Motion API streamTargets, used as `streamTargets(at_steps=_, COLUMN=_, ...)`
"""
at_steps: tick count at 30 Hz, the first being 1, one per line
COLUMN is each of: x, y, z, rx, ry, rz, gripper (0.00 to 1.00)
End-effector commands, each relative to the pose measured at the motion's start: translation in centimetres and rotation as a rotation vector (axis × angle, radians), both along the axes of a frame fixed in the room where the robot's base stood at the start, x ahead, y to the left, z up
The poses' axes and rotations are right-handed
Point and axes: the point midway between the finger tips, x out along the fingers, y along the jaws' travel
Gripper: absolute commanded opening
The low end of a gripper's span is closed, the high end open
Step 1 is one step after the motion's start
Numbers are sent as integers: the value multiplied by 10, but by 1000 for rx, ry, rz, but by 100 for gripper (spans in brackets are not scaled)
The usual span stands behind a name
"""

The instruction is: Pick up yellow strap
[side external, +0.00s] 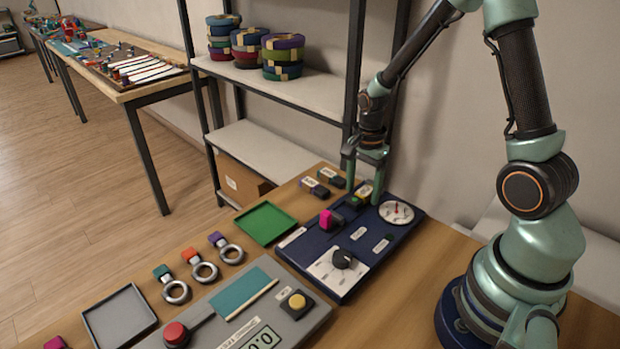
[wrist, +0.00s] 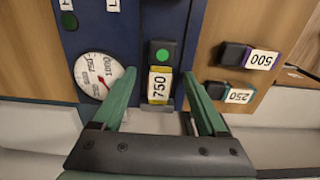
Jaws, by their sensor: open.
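The yellow strap (wrist: 159,84) is a dark piece with yellow edges and a white label reading 750. It lies by the dark blue panel's edge, with a dark block bearing a green dot (wrist: 162,54) just beyond it. My gripper (wrist: 158,76) is open, one finger on each side of the strap, with a visible gap on the right side. In the side view my gripper (side external: 364,192) points down at the panel's far end, and the fingers partly hide the strap.
Dark pieces labelled 500 (wrist: 249,56) and 250 (wrist: 230,92) lie on the wood right of the strap in the wrist view. A round gauge (side external: 397,212), magenta piece (side external: 327,221) and black knob (side external: 342,259) are on the panel. A green tray (side external: 265,223) stands left.

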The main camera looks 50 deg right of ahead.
Motion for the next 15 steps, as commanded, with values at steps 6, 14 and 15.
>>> streamTargets(at_steps=6, x=0, y=0, z=-10, rx=0, ry=-1, rz=0, gripper=75)
streamTargets(at_steps=14, x=0, y=0, z=-9, rx=0, ry=-2, rz=0, gripper=33)
streamTargets(at_steps=15, x=0, y=0, z=-9, rx=0, ry=-2, rz=0, gripper=18)
